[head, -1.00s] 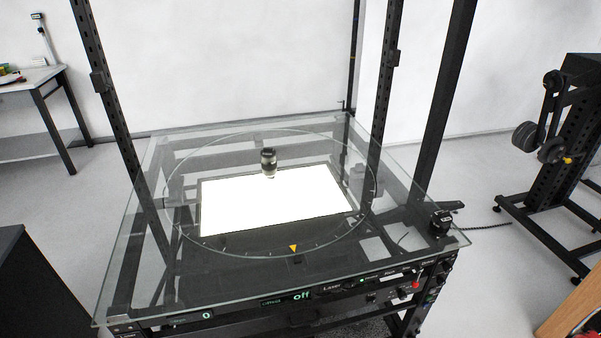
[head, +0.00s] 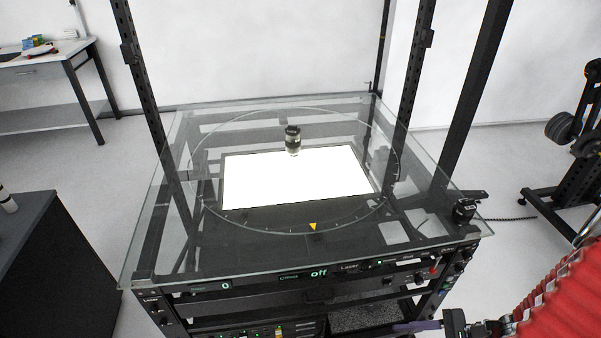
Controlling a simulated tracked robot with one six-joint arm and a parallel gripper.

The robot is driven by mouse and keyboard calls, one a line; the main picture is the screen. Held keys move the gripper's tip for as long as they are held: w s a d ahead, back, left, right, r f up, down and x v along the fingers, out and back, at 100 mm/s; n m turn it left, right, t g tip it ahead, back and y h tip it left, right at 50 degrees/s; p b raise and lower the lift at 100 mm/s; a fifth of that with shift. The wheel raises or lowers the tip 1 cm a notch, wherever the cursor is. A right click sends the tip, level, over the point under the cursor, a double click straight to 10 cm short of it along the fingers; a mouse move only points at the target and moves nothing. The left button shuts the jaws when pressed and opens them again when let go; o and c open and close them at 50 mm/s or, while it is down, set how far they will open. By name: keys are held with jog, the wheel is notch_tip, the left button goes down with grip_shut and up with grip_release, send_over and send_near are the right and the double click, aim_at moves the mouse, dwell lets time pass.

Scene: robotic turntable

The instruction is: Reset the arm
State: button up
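My arm, in a red ribbed sleeve, reaches in from the lower right corner of the head view. My gripper (head: 425,327) is at the bottom edge, in front of the lower part of the turntable unit, and partly cut off. A dark purplish finger-like part points left. I cannot tell whether it is open or shut, and I see nothing held in it. The glass-topped turntable (head: 150,250) stands ahead, with a small dark and clear jar-like object (head: 293,140) on it, at the back edge of the bright white panel (head: 290,180).
Black upright posts (head: 410,80) rise around the turntable. A dark cabinet (head: 50,260) stands at the left, a workbench (head: 50,70) at the back left, and a black wheeled stand (head: 565,170) at the right. Pale floor is open between them.

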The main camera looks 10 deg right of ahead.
jog(key=w+a+r+n+g+h, duration=0.1)
jog(key=a+r+n+g+h, duration=0.1)
jog(key=r+n+h, duration=0.45)
jog(key=w+a+r+n+g+h, duration=0.15)
jog(key=r+n+h, duration=0.25)
jog(key=r+n, duration=0.55)
jog(key=a+r+n+t, duration=0.2)
jog(key=a+r, duration=0.4)
jog(key=r, duration=0.2)
jog(key=a+r+n+t+h, duration=0.1)
jog(key=a+r+n+t, duration=0.1)
jog(key=a+r, duration=0.4)
notch_tip(320, 180, up, 3)
jog(key=shift+f+n+t, duration=0.1)
jog(key=shift+n+t, duration=0.2)
jog(key=shift+t, duration=0.05)
